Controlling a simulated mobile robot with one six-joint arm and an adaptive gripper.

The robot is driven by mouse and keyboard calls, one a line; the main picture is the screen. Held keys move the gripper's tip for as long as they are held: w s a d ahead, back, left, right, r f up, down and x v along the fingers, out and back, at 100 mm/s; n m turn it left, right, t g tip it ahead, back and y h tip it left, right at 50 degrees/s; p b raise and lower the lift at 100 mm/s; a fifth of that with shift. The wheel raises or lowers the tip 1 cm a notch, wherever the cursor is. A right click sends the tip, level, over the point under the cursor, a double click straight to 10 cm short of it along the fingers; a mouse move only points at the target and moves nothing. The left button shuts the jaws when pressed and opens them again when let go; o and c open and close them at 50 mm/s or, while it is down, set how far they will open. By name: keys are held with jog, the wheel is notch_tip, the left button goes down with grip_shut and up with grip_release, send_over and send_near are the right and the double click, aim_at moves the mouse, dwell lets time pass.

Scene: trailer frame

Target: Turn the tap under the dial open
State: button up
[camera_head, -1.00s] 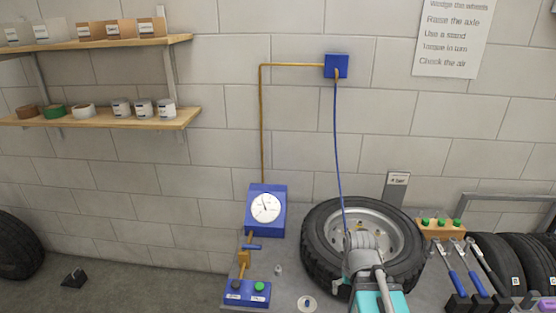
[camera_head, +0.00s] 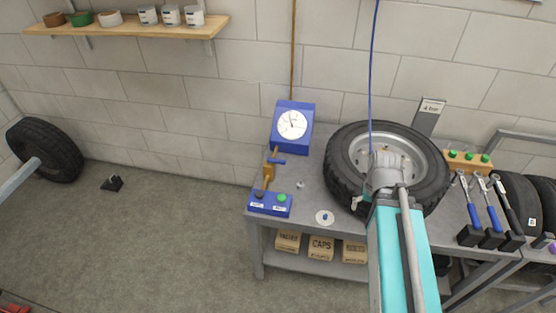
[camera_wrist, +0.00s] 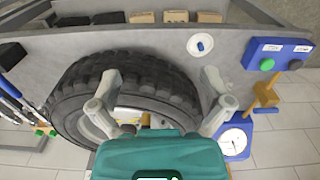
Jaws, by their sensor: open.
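The dial (camera_head: 293,124) is a white gauge on a blue block at the back left of the bench. Under it is the tap, with a brass body (camera_head: 268,170) and a blue lever (camera_head: 277,160) lying across the pipe. The wrist view shows the dial (camera_wrist: 234,141) at the lower right and the tap's brass body (camera_wrist: 265,97) above it. My gripper (camera_wrist: 160,88) is open and empty over the tyre (camera_wrist: 145,75), well apart from the tap. In the head view it is seen from behind over the wheel, its fingers mostly hidden.
A blue box (camera_head: 270,203) with a black and a green button stands below the tap. A white disc (camera_head: 325,217) lies between it and the tyre (camera_head: 338,170). A blue hose (camera_head: 371,80) hangs down to the wheel. Wrenches (camera_head: 472,205) stand to the right.

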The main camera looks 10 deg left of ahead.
jog(key=shift+w, duration=0.1)
jog(key=shift+c, duration=1)
jog(key=shift+w+a, duration=0.2)
jog(key=shift+w, duration=0.1)
jog(key=shift+c, duration=0.7)
jog(key=n+t+y+b, duration=0.2)
jog(key=n+y+b, duration=0.15)
jog(key=n, duration=1.45)
send_near(282, 161)
notch_tip(282, 161, up, 4)
jog(key=d+p, duration=0.1)
jog(key=d, duration=0.1)
jog(key=shift+s+d+f+y, duration=0.1)
jog(key=shift+s+f+y, duration=0.05)
jog(key=shift+s+y, duration=0.25)
jog(key=shift+f, duration=0.15)
jog(key=b+x, duration=0.8)
jog(key=x, duration=0.1)
jog(key=b+x, duration=0.4)
jog(key=shift+w+f, duration=0.2)
jog(key=shift+w, duration=0.1)
jog(key=shift+a, duration=0.25)
